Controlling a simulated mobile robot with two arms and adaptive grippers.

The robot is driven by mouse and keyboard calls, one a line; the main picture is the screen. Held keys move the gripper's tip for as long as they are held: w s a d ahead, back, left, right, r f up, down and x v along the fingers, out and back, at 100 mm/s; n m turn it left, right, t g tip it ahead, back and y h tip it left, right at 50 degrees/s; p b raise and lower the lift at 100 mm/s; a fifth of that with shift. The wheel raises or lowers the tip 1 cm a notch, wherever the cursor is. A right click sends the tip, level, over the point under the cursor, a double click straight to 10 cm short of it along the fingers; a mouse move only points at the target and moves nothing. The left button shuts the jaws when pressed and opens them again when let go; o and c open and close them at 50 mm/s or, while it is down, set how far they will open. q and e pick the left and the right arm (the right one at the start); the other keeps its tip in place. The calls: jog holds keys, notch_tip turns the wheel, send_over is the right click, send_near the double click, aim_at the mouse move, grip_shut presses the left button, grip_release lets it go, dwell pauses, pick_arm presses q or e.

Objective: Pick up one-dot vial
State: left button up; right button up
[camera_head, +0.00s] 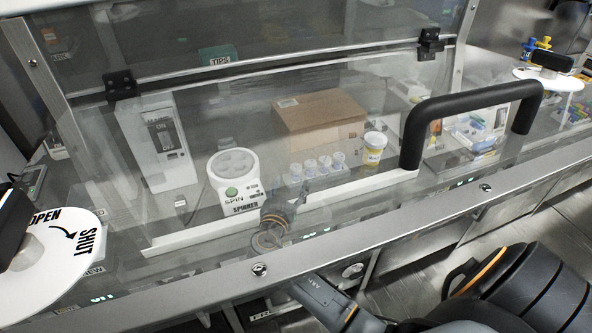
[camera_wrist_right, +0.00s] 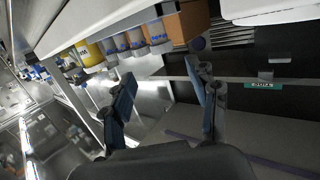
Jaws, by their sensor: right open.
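Several small white-capped vials (camera_head: 324,164) stand in a row on a white rack behind the clear panel, between the spinner and a yellow jar. Their dot marks are too small to read, so I cannot tell which is the one-dot vial. The vials also show in the right wrist view (camera_wrist_right: 136,39), tilted, above and beyond the fingers. My right gripper (camera_head: 284,206) shows through the panel, just in front of the rack and beside the spinner. In the right wrist view its two fingers (camera_wrist_right: 165,92) are spread apart with nothing between them. My left gripper is not in view.
The white spinner (camera_head: 235,180) stands left of the vials and the yellow jar (camera_head: 373,149) right of them. A cardboard box (camera_head: 320,119) is behind. The clear panel's black handle (camera_head: 413,135) and metal lower edge (camera_head: 330,249) lie near my right arm.

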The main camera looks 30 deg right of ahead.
jog(key=shift+x, duration=0.85)
jog(key=p+x, duration=0.2)
jog(key=x, duration=0.2)
jog(key=shift+w, duration=0.4)
jog(key=shift+w+d+f, duration=0.15)
jog(key=shift+w+d, duration=0.1)
jog(key=shift+d, duration=0.1)
jog(key=c, duration=1.1)
